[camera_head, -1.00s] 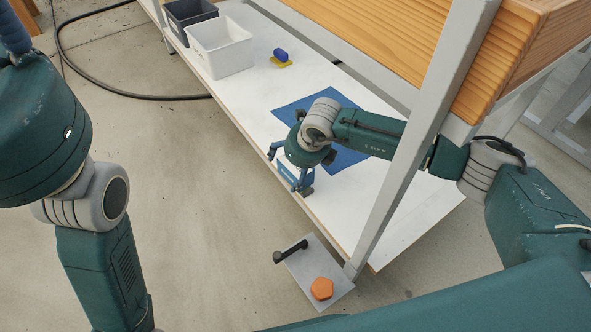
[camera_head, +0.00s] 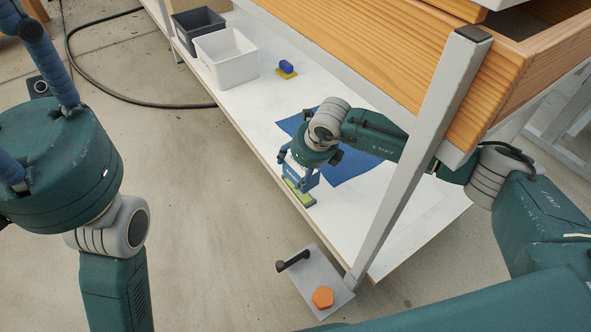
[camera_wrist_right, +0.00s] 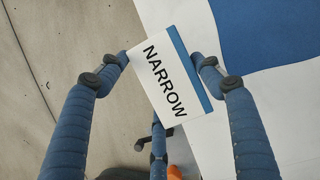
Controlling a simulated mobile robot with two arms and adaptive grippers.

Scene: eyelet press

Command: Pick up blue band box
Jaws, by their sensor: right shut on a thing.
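The blue band box (camera_wrist_right: 166,75) is white with a blue stripe along one edge and the word NARROW on its face. A flat yellow-green piece (camera_head: 299,194) lies on the shelf under the box.
A blue mat (camera_head: 350,168) lies on the white shelf (camera_head: 400,215). A grey bin (camera_head: 198,22), a white bin (camera_head: 226,58) and a blue block on a yellow base (camera_head: 287,68) stand farther back. A grey post (camera_head: 420,150) rises near my right arm. A plate with an orange knob (camera_head: 322,297) sits low in front.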

